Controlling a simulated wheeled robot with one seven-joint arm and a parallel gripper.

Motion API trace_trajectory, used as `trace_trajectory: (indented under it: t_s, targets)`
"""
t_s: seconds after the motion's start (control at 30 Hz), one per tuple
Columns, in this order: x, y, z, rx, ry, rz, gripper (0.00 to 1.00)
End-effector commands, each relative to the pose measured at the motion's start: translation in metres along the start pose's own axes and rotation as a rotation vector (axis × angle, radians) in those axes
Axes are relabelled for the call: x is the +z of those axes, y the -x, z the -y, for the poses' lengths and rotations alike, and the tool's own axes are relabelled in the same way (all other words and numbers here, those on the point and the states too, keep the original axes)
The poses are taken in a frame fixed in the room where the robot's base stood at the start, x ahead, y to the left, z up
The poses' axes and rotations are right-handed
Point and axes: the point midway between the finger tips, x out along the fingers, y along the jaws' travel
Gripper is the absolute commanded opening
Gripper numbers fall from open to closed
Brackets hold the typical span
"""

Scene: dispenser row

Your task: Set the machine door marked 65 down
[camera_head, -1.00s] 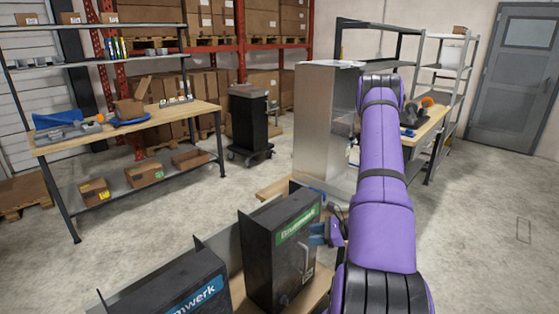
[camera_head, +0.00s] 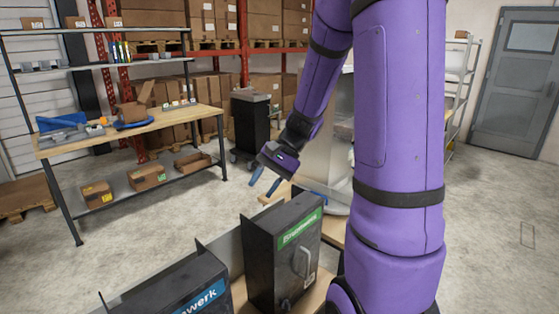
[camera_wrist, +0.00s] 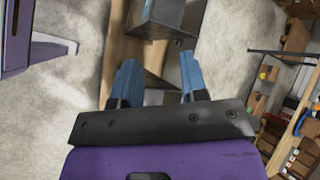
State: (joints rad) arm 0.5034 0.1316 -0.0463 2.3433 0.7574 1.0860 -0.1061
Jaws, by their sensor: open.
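A black machine (camera_head: 270,268) with a green label (camera_head: 299,231) stands on the bench at the bottom middle of the head view. A pale upright handle (camera_head: 302,262) is on its front. Its door looks upright against the front. Another black machine (camera_head: 175,290) with a blue label (camera_head: 203,297) stands at its left, cut off by the picture edge. No number 65 is readable on either. My gripper (camera_head: 259,190) is open and empty, above and beyond the green-labelled machine, apart from it. In the wrist view its blue fingers (camera_wrist: 159,62) are spread wide.
The wrist view shows a wooden bench strip (camera_wrist: 119,50) and a grey metal box (camera_wrist: 157,18) beyond the fingers. A black wheeled cart (camera_head: 250,125) and a workbench (camera_head: 130,130) stand behind. Open concrete floor lies between. My arm hides much of the right side.

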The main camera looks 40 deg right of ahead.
Motion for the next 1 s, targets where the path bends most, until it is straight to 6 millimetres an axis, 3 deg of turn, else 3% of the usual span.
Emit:
trace_trajectory:
  t_s: [0.03, 0.2, 0.5, 0.8, 1.0]
  targets:
    - [0.017, 0.004, 0.006, 0.033, 0.063, -0.021, 0.4]
    - [0.066, 0.014, 0.013, 0.149, 0.255, -0.095, 0.4]
    - [0.14, 0.034, 0.011, 0.316, 0.591, -0.265, 0.4]
    - [0.197, 0.058, -0.005, 0.43, 0.905, -0.472, 0.4]
    - [0.217, 0.069, -0.014, 0.464, 1.031, -0.573, 0.4]
